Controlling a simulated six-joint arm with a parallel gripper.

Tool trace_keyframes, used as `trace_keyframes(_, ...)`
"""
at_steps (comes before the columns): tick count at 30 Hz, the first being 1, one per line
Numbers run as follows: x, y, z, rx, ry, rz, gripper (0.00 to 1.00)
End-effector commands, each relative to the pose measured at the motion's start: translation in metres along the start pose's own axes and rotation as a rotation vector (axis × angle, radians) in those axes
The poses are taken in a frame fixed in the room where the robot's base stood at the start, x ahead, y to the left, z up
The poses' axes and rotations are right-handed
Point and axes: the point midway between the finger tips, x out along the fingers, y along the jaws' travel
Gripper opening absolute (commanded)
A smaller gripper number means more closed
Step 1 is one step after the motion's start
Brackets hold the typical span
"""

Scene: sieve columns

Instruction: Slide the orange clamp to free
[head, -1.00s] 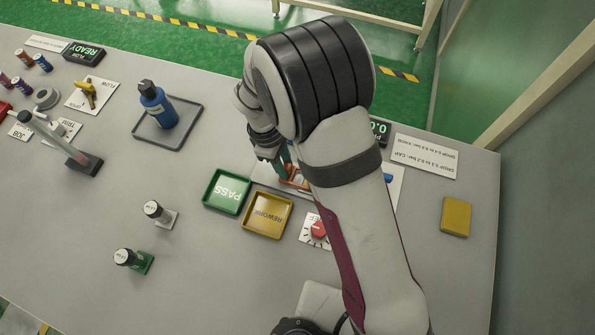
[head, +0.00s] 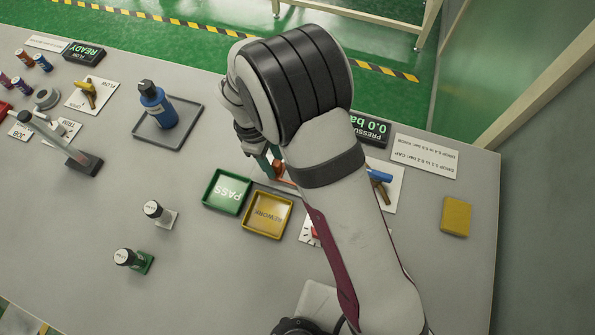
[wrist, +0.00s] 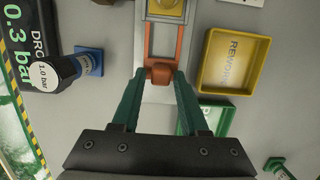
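The orange clamp (wrist: 162,75) is a frame with a block-like handle, on a pale rail in the wrist view. In the head view the clamp (head: 282,174) shows partly beside my gripper (head: 270,160), just behind the trays; my arm hides the rest. A yellow part (wrist: 167,8) sits at the frame's far end in the wrist view. No free marking is readable.
The green PASS tray (head: 227,192) and yellow REWORK tray (head: 268,215) stand close in front of the clamp. A blue-handled valve (head: 380,176) and a pressure display (head: 371,128) are right of my arm. A black-capped cylinder (wrist: 52,74) stands left in the wrist view.

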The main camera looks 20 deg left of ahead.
Motion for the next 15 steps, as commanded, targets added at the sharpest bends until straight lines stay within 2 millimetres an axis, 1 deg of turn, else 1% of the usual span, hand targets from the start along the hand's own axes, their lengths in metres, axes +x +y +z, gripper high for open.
trace_keyframes(9,0.000,0.000,0.001,0.000,-0.002,-0.001,0.53)
trace_keyframes(11,-0.004,0.000,0.002,0.001,-0.001,0.000,0.53)
trace_keyframes(15,-0.020,0.000,0.004,0.000,-0.001,0.000,0.53)
